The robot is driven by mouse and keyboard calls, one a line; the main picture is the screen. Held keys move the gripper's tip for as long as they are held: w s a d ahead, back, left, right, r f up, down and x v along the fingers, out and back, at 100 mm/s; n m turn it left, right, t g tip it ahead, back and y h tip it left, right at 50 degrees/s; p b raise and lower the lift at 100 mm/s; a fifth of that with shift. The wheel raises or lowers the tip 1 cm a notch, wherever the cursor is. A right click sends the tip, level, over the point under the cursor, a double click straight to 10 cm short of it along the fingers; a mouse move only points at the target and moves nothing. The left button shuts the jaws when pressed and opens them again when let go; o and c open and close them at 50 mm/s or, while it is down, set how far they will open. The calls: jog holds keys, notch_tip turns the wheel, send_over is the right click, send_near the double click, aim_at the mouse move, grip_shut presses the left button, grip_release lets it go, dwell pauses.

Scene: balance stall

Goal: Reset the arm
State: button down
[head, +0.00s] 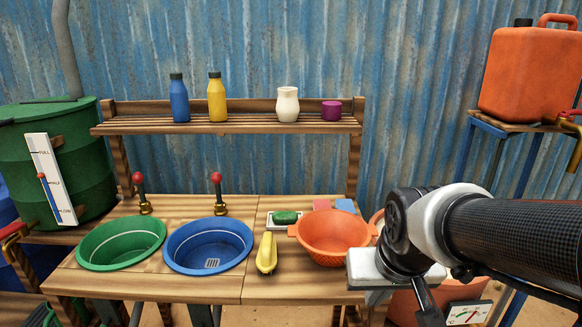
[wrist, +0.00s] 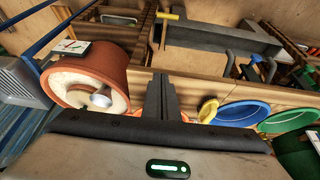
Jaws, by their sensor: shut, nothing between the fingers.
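My gripper (wrist: 160,82) shows in the wrist view with its two dark fingers together and nothing between them. In the head view my arm reaches in from the right. Its wrist and hand are over the right end of the wooden counter (head: 255,283), beside the orange colander (head: 333,238). I cannot make out the fingertips clearly in the head view. In the wrist view the fingers stand between a terracotta pot (wrist: 118,85) on the left and the basins on the right. No object is held.
The counter carries a green basin (head: 112,262), a blue basin (head: 180,263), a yellow bottle-like item (head: 266,252) and a green soap (head: 285,217) on a dish. Bottles and jars stand on the back shelf (head: 245,126). An orange jerrycan (head: 528,75) stands on a stand at right.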

jog(key=s+r+t, duration=0.1)
jog(key=s+r, duration=0.6)
jog(key=s, duration=0.1)
notch_tip(320, 180, up, 21)
jog(key=p, duration=2.2)
jog(key=shift+w+a+r, duration=0.15)
jog(key=shift+w+a, duration=0.1)
jog(key=shift+w, duration=0.05)
